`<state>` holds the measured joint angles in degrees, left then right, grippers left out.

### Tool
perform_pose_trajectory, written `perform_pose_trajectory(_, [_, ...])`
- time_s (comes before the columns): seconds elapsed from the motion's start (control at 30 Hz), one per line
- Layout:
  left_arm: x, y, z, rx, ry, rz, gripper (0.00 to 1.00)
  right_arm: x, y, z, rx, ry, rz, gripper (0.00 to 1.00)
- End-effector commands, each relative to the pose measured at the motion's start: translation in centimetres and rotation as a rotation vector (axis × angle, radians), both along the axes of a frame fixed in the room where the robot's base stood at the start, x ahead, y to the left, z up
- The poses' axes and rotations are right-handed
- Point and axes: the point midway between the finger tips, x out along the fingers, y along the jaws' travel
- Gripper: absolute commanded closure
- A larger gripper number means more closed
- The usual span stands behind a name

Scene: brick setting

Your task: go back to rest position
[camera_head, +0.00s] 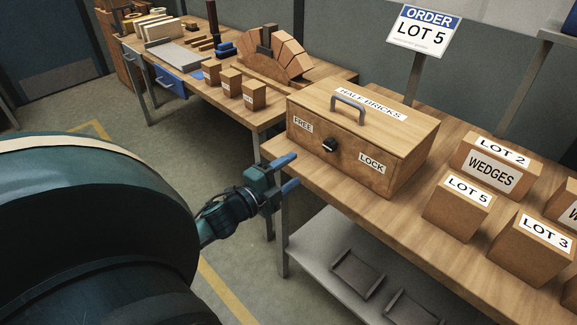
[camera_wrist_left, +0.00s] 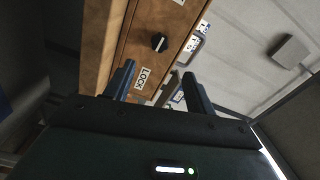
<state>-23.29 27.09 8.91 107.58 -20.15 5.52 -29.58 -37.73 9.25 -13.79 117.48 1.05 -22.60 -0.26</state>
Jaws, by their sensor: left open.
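My left gripper (camera_head: 287,173) is open and empty in the head view, with its blue fingers apart in front of the bench's left front corner. A wooden box (camera_head: 400,150) labelled HALF BRICKS stands on the bench to its right, with a grey handle on its closed lid. The black knob (camera_head: 329,145) sits on the box front between the labels FREE and LOCK. In the left wrist view, my left gripper (camera_wrist_left: 162,80) shows two parted fingers, with the box front and the knob (camera_wrist_left: 159,42) beyond them, apart from the fingers. My right gripper is not in view.
The workbench (camera_head: 420,235) carries cartons labelled LOT 5 (camera_head: 458,208), LOT 3 (camera_head: 530,248) and LOT 2 WEDGES (camera_head: 490,165). Its lower shelf (camera_head: 320,240) holds trays. A second table (camera_head: 185,85) at the back bears a brick arch (camera_head: 285,55) and small blocks. Floor is free at left.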

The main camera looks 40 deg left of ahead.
Motion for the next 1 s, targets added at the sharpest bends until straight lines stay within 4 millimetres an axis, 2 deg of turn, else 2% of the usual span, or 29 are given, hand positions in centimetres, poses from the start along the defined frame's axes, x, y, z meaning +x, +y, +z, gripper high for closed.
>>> perform_pose_trajectory(0.43, [0.0, 0.0, 0.0, -0.001, 0.001, 0.0, 0.45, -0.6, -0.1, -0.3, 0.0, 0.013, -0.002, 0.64])
perform_pose_trajectory(0.57, [-0.7, -1.3, -1.6, -0.087, 0.046, 0.006, 0.45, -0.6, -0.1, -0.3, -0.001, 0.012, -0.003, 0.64])
perform_pose_trajectory(0.67, [-2.5, -4.3, -4.8, -0.286, 0.154, 0.029, 0.45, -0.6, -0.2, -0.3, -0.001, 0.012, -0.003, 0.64])
perform_pose_trajectory(0.8, [-6.7, -10.8, -9.9, -0.668, 0.372, 0.091, 0.45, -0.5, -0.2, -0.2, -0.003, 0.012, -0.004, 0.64])
perform_pose_trajectory(0.9, [-9.8, -15.4, -12.3, -0.908, 0.521, 0.143, 0.45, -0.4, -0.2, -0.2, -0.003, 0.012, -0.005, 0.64])
perform_pose_trajectory(1.0, [-12.3, -19.1, -13.6, -1.087, 0.64, 0.19, 0.45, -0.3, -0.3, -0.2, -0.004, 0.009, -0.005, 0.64])
